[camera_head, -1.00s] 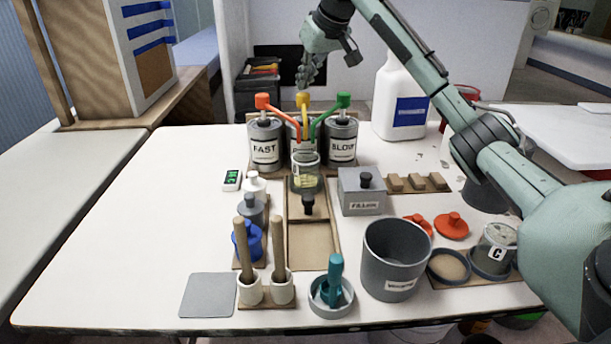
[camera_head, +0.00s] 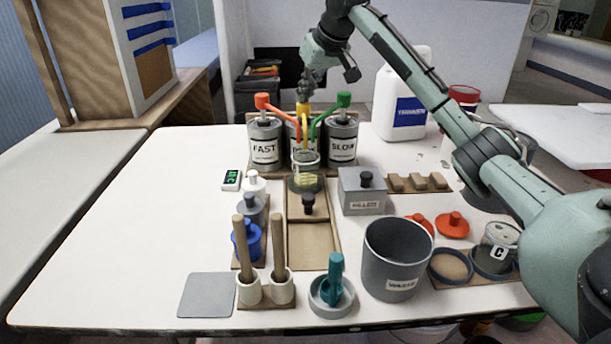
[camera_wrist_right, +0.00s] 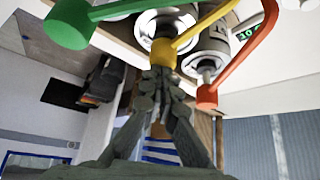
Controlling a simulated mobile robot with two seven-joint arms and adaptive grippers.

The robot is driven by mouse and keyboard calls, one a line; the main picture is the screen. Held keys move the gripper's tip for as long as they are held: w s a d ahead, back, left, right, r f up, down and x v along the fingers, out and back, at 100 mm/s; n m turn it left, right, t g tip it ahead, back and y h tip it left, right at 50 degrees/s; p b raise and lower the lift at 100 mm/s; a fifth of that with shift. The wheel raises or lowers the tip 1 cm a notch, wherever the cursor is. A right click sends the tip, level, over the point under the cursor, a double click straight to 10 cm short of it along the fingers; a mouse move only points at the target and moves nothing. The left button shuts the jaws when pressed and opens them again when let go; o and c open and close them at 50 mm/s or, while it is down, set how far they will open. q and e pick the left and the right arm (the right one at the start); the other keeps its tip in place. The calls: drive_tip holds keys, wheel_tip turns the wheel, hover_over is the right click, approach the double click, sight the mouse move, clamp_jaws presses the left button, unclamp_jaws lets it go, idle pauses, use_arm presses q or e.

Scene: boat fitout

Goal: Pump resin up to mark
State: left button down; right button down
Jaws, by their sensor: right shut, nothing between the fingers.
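The middle can (camera_head: 294,131) has a yellow pump head (camera_head: 303,109); its label is mostly hidden. The yellow head also shows in the right wrist view (camera_wrist_right: 163,52). My right gripper (camera_head: 304,97) is shut and empty, its fingertips (camera_wrist_right: 157,76) against the top of the yellow head. The head sits lower than the red pump head (camera_head: 262,102) and green pump head (camera_head: 344,100) beside it. A clear cup (camera_head: 306,178) with yellowish liquid stands below the spouts, in front of the cans. I cannot read its mark. My left gripper is out of view.
The FAST can (camera_head: 264,148) and SLOW can (camera_head: 342,146) flank the middle one. A grey filler box (camera_head: 362,195), a small green display (camera_head: 232,179) and a waste bucket (camera_head: 396,262) stand nearer. A white jug (camera_head: 400,100) is behind my right arm. The table's left side is clear.

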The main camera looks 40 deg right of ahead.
idle(0.3)
drive_tip(key=shift+r+p, duration=0.95)
drive_tip(key=shift+p, duration=0.2)
drive_tip(key=shift+r, duration=0.9)
drive_tip(key=shift+r, duration=0.1)
drive_tip(key=shift+r, duration=1.45)
